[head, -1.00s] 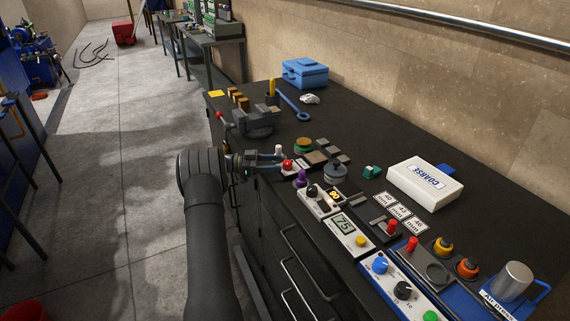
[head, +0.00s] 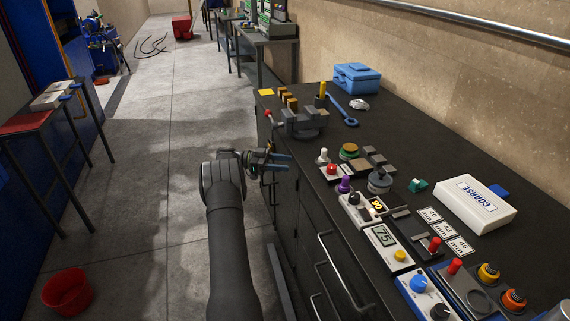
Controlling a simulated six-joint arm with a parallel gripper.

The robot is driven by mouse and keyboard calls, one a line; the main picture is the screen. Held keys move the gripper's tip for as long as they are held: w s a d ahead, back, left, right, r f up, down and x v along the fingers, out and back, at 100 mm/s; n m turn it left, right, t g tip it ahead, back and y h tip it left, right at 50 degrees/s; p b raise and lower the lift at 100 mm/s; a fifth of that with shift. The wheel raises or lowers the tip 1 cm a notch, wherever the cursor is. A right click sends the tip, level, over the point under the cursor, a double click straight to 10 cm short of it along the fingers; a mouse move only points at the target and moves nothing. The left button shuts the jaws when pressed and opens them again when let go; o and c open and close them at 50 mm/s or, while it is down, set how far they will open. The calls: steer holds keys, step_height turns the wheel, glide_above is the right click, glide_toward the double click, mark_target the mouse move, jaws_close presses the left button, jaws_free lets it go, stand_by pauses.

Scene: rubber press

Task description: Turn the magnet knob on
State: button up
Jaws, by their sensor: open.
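My gripper (head: 286,161) is open and empty, with its bluish fingers pointing right, by the left edge of the bench in the head view. Just right of the fingertips, apart from them, a small light box carries a white knob (head: 323,156) and a red button (head: 332,169). A purple knob (head: 345,185) stands behind a box with a black knob (head: 354,198) and a lit yellow display.
The dark bench (head: 415,135) holds a vise (head: 303,122), a blue case (head: 357,78), a white COARSE box (head: 476,204) and a box reading 75 (head: 388,243). Drawer handles (head: 338,270) jut from the bench front. A red bucket (head: 67,292) stands on open floor at left.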

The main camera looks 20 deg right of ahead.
steer(key=s+d+r+n+t+h, duration=0.2)
steer(key=s+d+r+t+h, duration=0.1)
steer(key=d+r+t+h, duration=0.15)
steer(key=n+t+y, duration=0.7)
steer(key=n+t, duration=0.5)
steer(key=t, duration=0.4)
glide_toward(330, 169)
steer(key=shift+g, duration=0.25)
steer(key=x, duration=1.1)
steer(key=shift+w+d+r, duration=0.1)
steer(key=shift+w+r, duration=0.05)
steer(key=shift+w, duration=0.15)
steer(key=c, duration=0.9)
